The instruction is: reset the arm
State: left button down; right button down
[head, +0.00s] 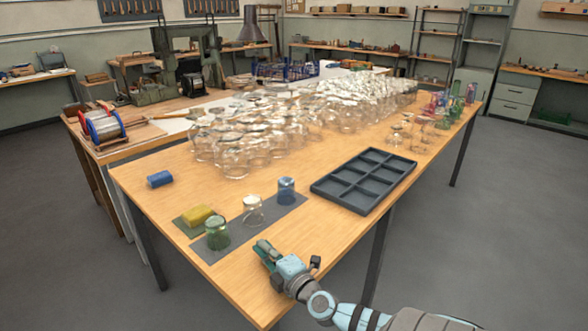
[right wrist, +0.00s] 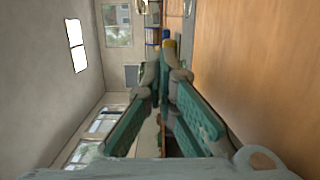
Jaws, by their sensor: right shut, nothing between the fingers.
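My right gripper (head: 264,250) is shut and empty, over the front edge of the wooden table (head: 150,205). Its arm comes in from the bottom right. In the right wrist view the teal fingers (right wrist: 165,75) meet at the tips, with the table top to the right of them. The nearest object in the head view is a green glass (head: 217,233) on a grey mat (head: 235,238), left of the gripper and apart from it. My left gripper is not in view.
A clear glass (head: 253,212) and a blue glass (head: 286,190) stand on the mat. Many clear glasses (head: 235,150) crowd the table behind. The front right corner is bare.

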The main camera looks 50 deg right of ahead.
jog(key=v, duration=1.2)
jog(key=shift+a, duration=0.1)
